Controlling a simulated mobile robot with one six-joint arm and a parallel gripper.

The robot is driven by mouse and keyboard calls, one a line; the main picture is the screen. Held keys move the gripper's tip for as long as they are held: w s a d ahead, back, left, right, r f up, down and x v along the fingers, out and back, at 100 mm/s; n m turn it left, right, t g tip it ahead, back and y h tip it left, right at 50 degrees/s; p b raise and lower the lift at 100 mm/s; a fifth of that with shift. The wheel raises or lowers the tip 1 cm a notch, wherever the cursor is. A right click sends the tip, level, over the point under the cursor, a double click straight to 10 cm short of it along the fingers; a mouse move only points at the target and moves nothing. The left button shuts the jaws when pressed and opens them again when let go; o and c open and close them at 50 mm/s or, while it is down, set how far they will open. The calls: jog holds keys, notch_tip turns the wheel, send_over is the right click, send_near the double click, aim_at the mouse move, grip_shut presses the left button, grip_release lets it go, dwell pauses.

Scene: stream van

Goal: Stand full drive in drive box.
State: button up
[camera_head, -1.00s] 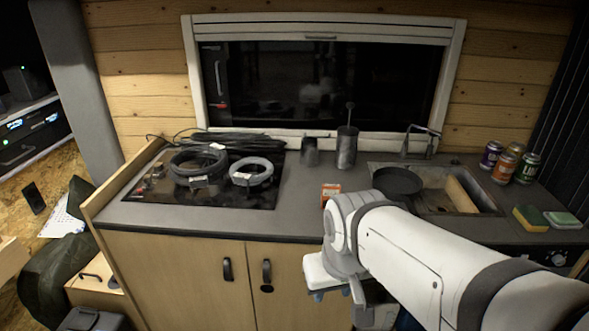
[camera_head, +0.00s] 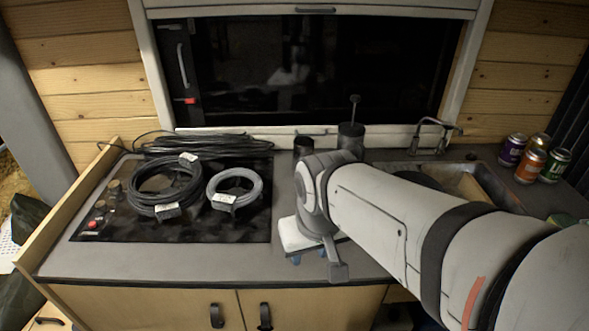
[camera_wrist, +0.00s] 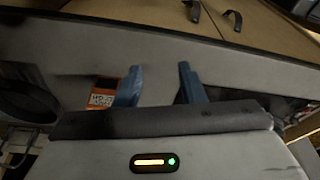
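A small orange block with a white label (camera_wrist: 103,92), possibly the full drive, is on the grey worktop in the wrist view, partly covered by one finger. Its label is too small to read surely. In the head view my arm hides it. My gripper (camera_wrist: 157,78) is open, its two blue fingers apart with only bare worktop showing between them; the orange block is just outside the left finger. The gripper (camera_head: 310,257) also shows in the head view, low over the worktop. I cannot make out a drive box in either view.
A black hob (camera_head: 110,228) with coiled cables (camera_head: 165,187) and a grey coil (camera_head: 250,199) lies left. Metal cups (camera_head: 350,139) stand behind my arm. A sink (camera_head: 490,186) and several cans (camera_head: 530,165) are right. The worktop's front edge (camera_head: 200,282) is near.

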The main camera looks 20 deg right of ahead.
jog(key=shift+o, duration=0.4)
jog(key=shift+w, duration=0.1)
jog(key=w+d+n+g, duration=0.1)
jog(key=w+d+n, duration=0.3)
jog(key=w+d+r+n+g+b, duration=0.1)
jog(key=w+d+n, duration=0.3)
jog(key=n, duration=0.1)
jog(key=w+d+r+n+b, duration=0.1)
jog(key=w+d+n, duration=0.3)
jog(key=n, duration=0.1)
jog(key=shift+w+g, duration=0.15)
jog(key=shift+g, duration=0.25)
jog(key=shift+f+n, duration=0.2)
jog(key=shift+n, duration=0.1)
jog(key=f, duration=0.7)
jog(key=shift+d+f, duration=0.15)
jog(key=shift+d, duration=0.05)
jog(key=shift+s, duration=0.2)
grip_shut()
